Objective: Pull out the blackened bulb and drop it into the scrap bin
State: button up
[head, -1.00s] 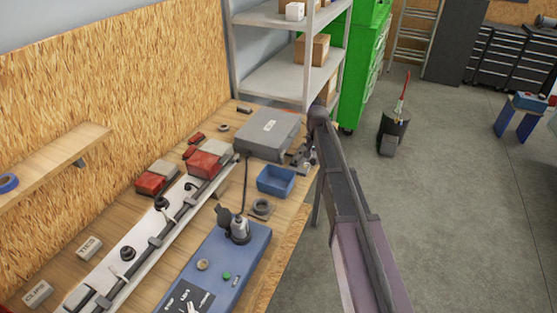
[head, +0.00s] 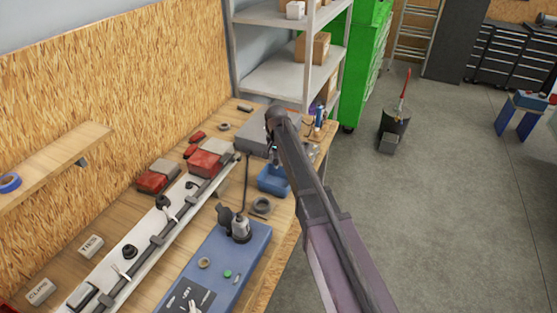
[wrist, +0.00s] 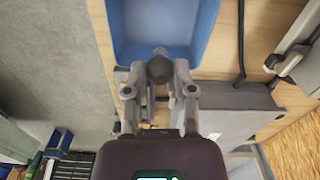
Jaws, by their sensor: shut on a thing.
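My gripper (wrist: 160,78) is shut on a dark, rounded bulb (wrist: 159,69), which shows between the fingertips in the wrist view. The blue open bin (wrist: 128,52) lies just beyond the fingertips there. The bulb overlaps the bin's near edge in the picture; I cannot tell its height above it. In the head view, the blue bin (head: 268,184) stands on the bench, partly covered by my arm. My gripper is mostly hidden behind the arm there, near the bin's far side. I see no label on the bin.
The grey case (head: 250,131) stands behind the bin. A white trailer light bar with red lamps (head: 205,163) runs along the left. A blue test box (head: 215,262) with a socket is in front, beside a grey ring (head: 261,205). Open floor lies right of the bench.

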jog(key=shift+f, duration=0.15)
jog(key=shift+f+b, duration=4.7)
jog(key=shift+b, duration=0.15)
jog(key=shift+f, duration=0.2)
jog(key=o, duration=0.9)
jog(key=o, duration=0.3)
jog(key=shift+o, duration=0.2)
jog(key=shift+w, duration=0.1)
jog(key=shift+r, duration=0.1)
